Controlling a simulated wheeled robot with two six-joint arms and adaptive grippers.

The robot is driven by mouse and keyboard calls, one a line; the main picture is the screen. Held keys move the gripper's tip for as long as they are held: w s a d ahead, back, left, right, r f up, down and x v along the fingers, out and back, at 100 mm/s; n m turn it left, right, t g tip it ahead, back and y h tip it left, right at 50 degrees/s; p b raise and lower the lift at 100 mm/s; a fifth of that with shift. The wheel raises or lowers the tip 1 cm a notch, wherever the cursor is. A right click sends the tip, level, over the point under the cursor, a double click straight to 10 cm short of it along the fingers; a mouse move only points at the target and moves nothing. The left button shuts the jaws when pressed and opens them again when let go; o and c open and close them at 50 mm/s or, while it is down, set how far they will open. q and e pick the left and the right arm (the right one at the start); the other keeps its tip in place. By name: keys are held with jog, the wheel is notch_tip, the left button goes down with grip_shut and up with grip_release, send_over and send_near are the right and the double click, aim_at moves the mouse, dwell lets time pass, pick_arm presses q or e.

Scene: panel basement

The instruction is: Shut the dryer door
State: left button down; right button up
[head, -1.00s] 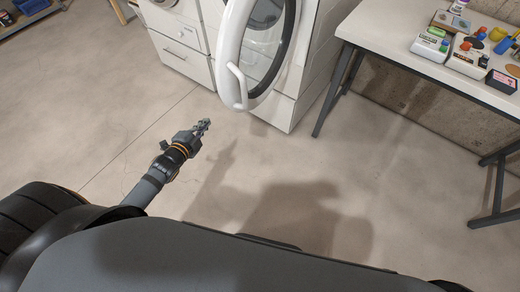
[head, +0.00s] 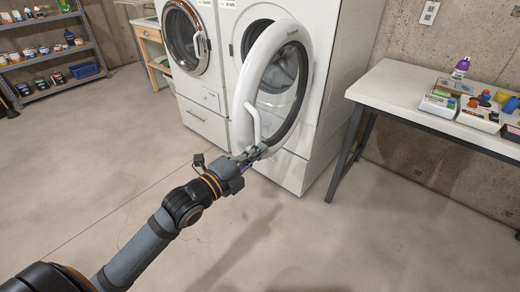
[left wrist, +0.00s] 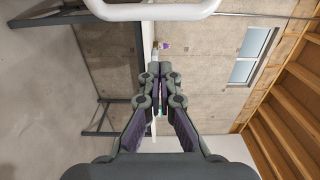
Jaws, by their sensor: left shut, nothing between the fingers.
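The dryer door (head: 246,82) is a round white ring with a glass middle, standing open in front of the white dryer (head: 345,70) in the head view. Its white bar handle (head: 254,125) is on the side facing me. My left gripper (head: 258,151) is shut and empty at the door's lower edge, just below the handle; I cannot tell whether it touches. In the left wrist view its closed fingers (left wrist: 159,72) point ahead, and a curved white bar (left wrist: 150,11), apparently the handle, crosses the top. My right gripper is out of view.
A second white front-loading machine (head: 187,45) stands left of the dryer. A white-topped table (head: 400,88) with dark legs and several small items is at the right. A shelf (head: 55,61) is at the far left. The floor in front is clear.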

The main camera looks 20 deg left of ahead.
aim_at(260, 138)
pick_arm(q)
jog(key=shift+w+a+r+p, duration=0.15)
jog(key=shift+w+a, duration=0.2)
jog(key=shift+w, duration=1.05)
jog(key=shift+w+a+f+p, duration=0.15)
jog(key=shift+w+a, duration=0.15)
jog(key=shift+w, duration=1.05)
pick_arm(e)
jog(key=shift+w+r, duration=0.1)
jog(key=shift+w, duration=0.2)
pick_arm(q)
jog(key=shift+r, duration=0.1)
